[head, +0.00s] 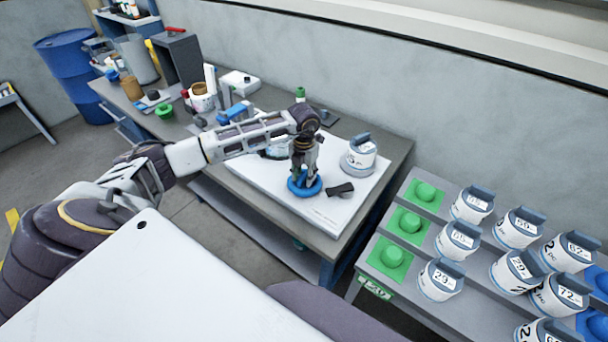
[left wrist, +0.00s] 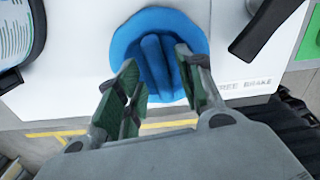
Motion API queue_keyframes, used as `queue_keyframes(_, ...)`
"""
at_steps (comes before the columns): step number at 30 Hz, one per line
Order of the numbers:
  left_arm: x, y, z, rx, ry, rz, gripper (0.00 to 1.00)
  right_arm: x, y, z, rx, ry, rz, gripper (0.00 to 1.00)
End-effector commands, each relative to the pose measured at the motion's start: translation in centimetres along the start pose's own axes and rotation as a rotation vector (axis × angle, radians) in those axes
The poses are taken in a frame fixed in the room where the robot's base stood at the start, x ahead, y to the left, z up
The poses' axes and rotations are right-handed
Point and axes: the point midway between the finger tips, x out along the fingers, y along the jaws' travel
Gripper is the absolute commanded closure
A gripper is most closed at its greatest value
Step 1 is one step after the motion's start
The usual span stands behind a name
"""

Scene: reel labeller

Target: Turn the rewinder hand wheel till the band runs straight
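The blue hand wheel (head: 313,190) is on the white panel (head: 340,213) on the bench. It is round with a raised bar across it, and also shows in the left wrist view (left wrist: 133,42). My left gripper (head: 302,177) is right over it, pointing down. In the left wrist view its two green-padded fingers (left wrist: 158,88) are apart, on either side of the raised bar, with a gap visible on the left side. I cannot tell whether either finger touches it. A printed curved piece (left wrist: 14,35) is cut off at the left edge; whether it is the band is unclear. My right gripper is not in view.
A black lever (head: 340,189) is right beside the wheel; lettering ending in "BRAKE" is below it in the wrist view. A white canister (head: 361,155) stands on the panel's back right. Bottles and tools crowd the bench's far end. A rack (head: 407,187) of numbered canisters is right.

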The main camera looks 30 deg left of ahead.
Motion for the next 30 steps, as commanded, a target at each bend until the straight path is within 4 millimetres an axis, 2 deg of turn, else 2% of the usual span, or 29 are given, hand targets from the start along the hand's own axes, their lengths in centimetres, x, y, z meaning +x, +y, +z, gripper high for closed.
queue_keyframes(8,-0.1,0.0,0.0,0.0,0.001,0.0,0.62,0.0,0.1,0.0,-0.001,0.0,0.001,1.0)
queue_keyframes(14,-1.3,0.0,0.0,0.0,-0.001,0.001,0.62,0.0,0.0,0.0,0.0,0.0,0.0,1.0)
queue_keyframes(30,-8.8,0.0,0.1,0.0,-0.002,0.0,0.62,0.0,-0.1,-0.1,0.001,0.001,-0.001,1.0)
